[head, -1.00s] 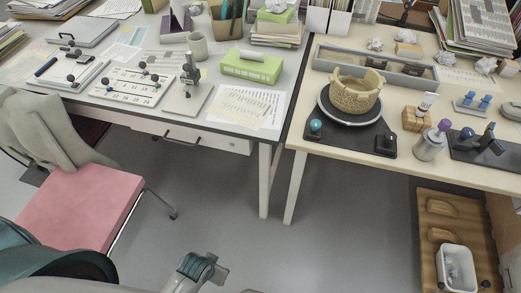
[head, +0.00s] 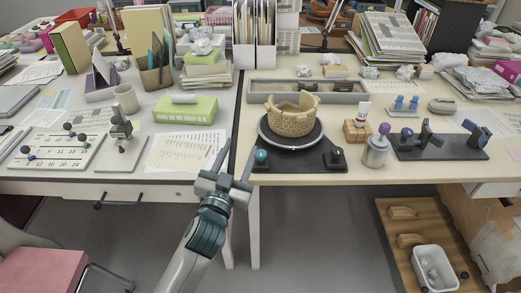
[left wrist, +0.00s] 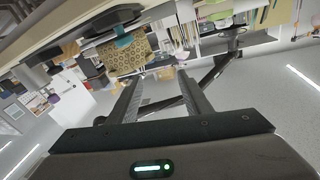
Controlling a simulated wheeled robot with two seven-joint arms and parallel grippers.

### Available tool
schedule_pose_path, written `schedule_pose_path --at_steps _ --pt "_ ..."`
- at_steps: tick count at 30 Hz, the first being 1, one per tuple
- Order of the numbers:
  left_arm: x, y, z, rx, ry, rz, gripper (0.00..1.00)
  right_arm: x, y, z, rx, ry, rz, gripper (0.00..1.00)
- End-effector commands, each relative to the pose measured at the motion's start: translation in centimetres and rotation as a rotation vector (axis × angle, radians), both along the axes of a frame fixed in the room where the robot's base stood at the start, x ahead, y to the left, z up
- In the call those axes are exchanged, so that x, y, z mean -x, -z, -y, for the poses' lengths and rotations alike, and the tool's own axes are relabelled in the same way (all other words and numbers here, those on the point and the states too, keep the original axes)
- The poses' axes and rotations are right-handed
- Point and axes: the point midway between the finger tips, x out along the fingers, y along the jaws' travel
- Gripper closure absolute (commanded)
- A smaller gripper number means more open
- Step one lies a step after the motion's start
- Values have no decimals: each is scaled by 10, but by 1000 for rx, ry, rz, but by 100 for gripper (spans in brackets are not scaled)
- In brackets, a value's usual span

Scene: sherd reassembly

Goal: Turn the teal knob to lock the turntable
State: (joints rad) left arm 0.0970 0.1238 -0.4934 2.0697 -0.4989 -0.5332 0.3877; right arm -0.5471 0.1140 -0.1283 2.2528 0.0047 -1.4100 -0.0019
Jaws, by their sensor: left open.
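The teal knob (head: 261,156) sits at the front left corner of the turntable's dark base (head: 304,160). The round turntable (head: 267,137) carries a tan, patterned, broken-rimmed pot (head: 291,121). My left gripper (head: 237,153) is open and empty at the table's front edge, just left of the knob and apart from it. In the left wrist view, the open fingers (left wrist: 157,80) show with nothing between them. There the teal knob (left wrist: 123,42) lies beyond the fingers, near the pot (left wrist: 130,60) and the turntable (left wrist: 110,20). My right gripper is not in view.
A dark knob (head: 337,154) is on the base's front right corner. A grey tray (head: 256,91) lies behind the turntable. A wooden block (head: 357,131) and a purple-topped bottle (head: 376,150) stand to the right. A green box (head: 186,109) is on the left table.

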Motion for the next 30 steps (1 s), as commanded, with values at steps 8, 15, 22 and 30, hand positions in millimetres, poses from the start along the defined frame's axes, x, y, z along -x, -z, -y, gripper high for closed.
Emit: schedule_pose_path --at_steps 8,15,22,30 --pt "-9 -136 120 -73 333 490 55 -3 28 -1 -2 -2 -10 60" --pt "33 -187 217 -240 711 804 55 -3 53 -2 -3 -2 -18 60" --pt "73 -173 279 -519 1111 968 55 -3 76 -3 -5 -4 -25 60" --pt "71 -112 280 -991 1546 911 55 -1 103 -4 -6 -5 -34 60"
